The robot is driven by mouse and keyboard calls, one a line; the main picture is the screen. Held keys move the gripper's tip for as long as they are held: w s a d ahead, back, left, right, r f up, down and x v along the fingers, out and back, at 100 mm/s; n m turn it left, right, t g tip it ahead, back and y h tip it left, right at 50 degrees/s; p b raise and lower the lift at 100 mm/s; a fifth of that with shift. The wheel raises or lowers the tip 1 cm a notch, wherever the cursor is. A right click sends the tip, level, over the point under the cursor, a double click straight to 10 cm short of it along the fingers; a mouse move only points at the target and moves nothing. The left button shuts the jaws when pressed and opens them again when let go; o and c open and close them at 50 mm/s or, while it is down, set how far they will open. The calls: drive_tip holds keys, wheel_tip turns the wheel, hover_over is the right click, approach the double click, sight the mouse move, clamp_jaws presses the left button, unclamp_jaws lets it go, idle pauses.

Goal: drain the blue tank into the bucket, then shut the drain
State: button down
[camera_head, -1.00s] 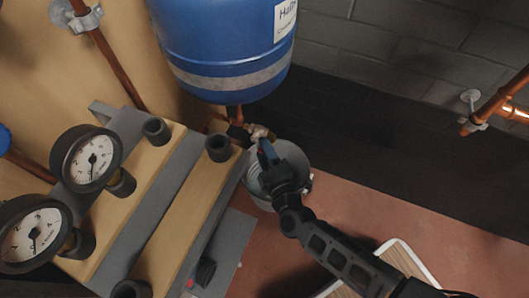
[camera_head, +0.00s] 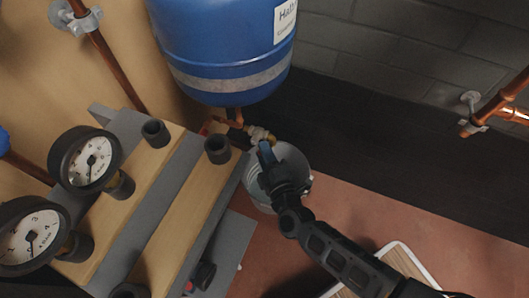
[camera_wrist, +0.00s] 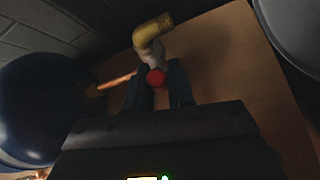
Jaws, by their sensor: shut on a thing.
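The blue tank (camera_head: 222,50) hangs at the top of the head view, with a grey band and a white label. Below it, copper pipe leads to the brass drain valve (camera_head: 259,134). In the wrist view, the valve's brass elbow outlet (camera_wrist: 152,32) stands just beyond a red knob (camera_wrist: 156,77). My gripper (camera_head: 266,152) is at the valve, over the bucket. In the wrist view its two fingers (camera_wrist: 156,86) are shut on the red knob, one on each side. The grey bucket (camera_head: 300,172) stands on the floor below, partly hidden by my gripper. Its water level cannot be told.
Two round gauges (camera_head: 86,158) and wood-topped grey units with black stubs (camera_head: 218,150) stand left of the valve. A white-edged panel (camera_head: 405,252) lies low on the right. Copper pipe (camera_head: 500,100) runs along the right wall. Reddish floor (camera_head: 350,215) is clear right of the bucket.

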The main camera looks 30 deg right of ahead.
drive_tip(key=shift+f, duration=0.15)
drive_tip(key=shift+w+a+f+m+t+h+b, duration=0.4)
drive_tip(key=shift+m+t+h+b, duration=0.5)
drive_tip(key=shift+m+h+b, duration=0.9)
drive_tip(key=shift+w+a+f+m+t+h+b, duration=0.1)
drive_tip(key=shift+w+f+m+t+h+b, duration=0.2)
drive_tip(key=shift+f+m+t+h+b, duration=1.45)
drive_tip(key=shift+w+a+r+m+t+h+b, duration=0.1)
drive_tip(key=shift+w+a+r+m+h+b, duration=0.45)
drive_tip(key=shift+m, duration=2.4)
drive_tip(key=shift+d+m+h+b, duration=0.1)
drive_tip(key=shift+m+h+b, duration=0.2)
drive_tip(key=shift+m+h, duration=0.9)
drive_tip(key=shift+m+y, duration=0.3)
drive_tip(key=c, duration=1.1)
unclamp_jaws()
drive_tip(key=shift+s+d+n+y, duration=0.15)
drive_tip(key=shift+s+n+y, duration=0.05)
drive_tip(key=shift+n+y, duration=0.25)
